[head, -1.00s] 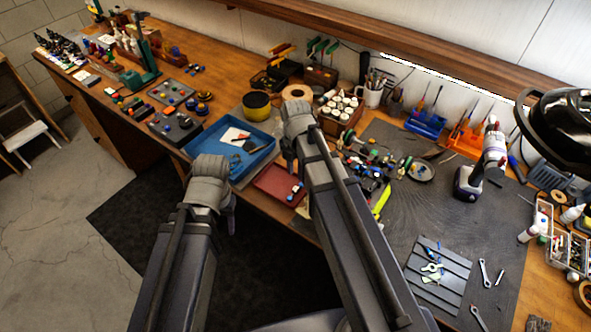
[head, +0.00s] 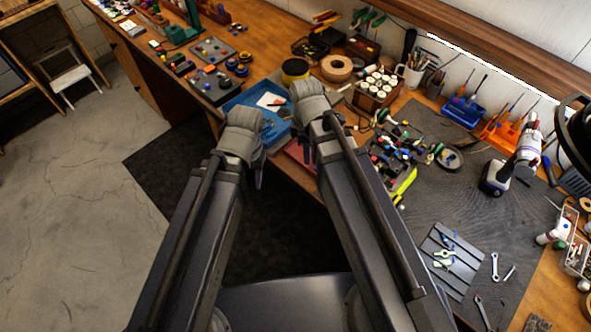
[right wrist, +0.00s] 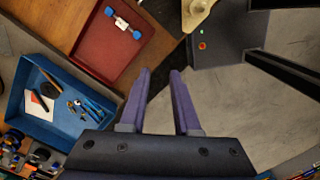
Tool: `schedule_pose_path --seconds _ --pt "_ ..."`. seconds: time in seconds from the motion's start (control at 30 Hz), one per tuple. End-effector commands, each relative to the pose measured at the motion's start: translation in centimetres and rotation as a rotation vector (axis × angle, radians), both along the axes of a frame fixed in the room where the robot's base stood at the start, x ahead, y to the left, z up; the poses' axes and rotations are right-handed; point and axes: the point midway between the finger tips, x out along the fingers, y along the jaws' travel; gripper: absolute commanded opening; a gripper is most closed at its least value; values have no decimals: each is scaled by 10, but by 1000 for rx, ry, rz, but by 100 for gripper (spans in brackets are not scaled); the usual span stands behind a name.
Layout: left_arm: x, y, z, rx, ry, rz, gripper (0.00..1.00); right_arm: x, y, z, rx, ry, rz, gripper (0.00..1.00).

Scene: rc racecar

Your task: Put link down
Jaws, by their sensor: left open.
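A small white link with blue ends (right wrist: 123,23) lies in the red tray (right wrist: 92,50) in the right wrist view. In the head view only a sliver of the red tray (head: 300,153) shows, and my right arm hides the link. My right gripper (right wrist: 160,72) has its two purple fingers apart with nothing between them, away from the tray. My left gripper (head: 259,178) is open, over the dark floor mat in front of the bench, mostly hidden by its own wrist. Nothing shows in it.
A blue tray (right wrist: 38,120) with small tools stands beside the red tray. The bench (head: 280,50) holds a crowded parts pile (head: 390,160), a drill (head: 495,178) and a ridged plate (head: 450,262) with small parts.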

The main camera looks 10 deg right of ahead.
Motion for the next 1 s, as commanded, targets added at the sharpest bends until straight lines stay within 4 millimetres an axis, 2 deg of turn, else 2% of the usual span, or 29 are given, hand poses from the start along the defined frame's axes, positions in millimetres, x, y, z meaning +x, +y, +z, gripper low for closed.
schedule_pose_path --seconds 0.03,0.2,0.4,0.6,1.0 --pt "0 0 0 0 0 0 50 -12 8 0 -9 -4 -106 31" --pt "0 0 0 0 0 0 50 -39 29 0 -42 -29 -503 31" --pt "0 0 0 0 0 0 50 -60 44 1 -67 -60 -833 31" --pt "0 0 0 0 0 0 50 -67 49 1 -76 -74 -965 31" --pt "0 0 0 0 0 0 50 -67 49 1 -76 -74 -976 31"
